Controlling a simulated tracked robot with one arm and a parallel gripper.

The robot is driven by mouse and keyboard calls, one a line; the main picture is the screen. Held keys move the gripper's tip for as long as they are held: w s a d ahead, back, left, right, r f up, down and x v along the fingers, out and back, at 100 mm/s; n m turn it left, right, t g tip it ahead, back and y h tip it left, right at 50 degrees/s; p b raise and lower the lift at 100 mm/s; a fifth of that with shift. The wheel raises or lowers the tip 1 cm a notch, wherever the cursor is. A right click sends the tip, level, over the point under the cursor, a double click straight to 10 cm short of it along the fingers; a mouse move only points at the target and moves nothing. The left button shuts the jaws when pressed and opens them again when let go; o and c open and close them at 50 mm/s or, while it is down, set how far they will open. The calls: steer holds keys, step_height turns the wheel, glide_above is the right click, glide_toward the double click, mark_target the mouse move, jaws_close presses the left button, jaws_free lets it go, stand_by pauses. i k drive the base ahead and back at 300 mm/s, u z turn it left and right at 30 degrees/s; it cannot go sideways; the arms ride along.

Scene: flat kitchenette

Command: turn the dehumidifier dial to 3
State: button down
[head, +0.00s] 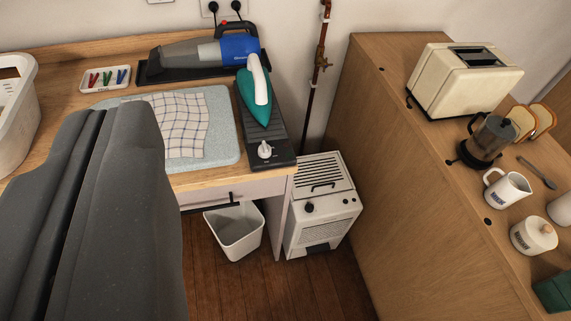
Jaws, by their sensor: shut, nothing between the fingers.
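The dehumidifier appears to be the white box (337,222) on the floor between the counter and the wooden cabinet. It has a slatted top with a dark handle. The knob's setting and any numbers are too small to read. My gripper (104,112) is large and dark grey at the left, with its fingers shut and empty. It is well to the left of the box in the picture, apart from it, and hides part of the counter.
The counter edge (236,181) overhangs left of the box, with a white bin (236,229) below. A teal iron (255,92) stands on a black base with a white knob (264,150). The wooden cabinet (400,190) closes the right side. Floor (325,293) is free in front.

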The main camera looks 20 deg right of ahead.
mark_target(309, 208)
steer(key=z, duration=1.7)
steer(key=i, duration=0.55)
steer(key=u, duration=2)
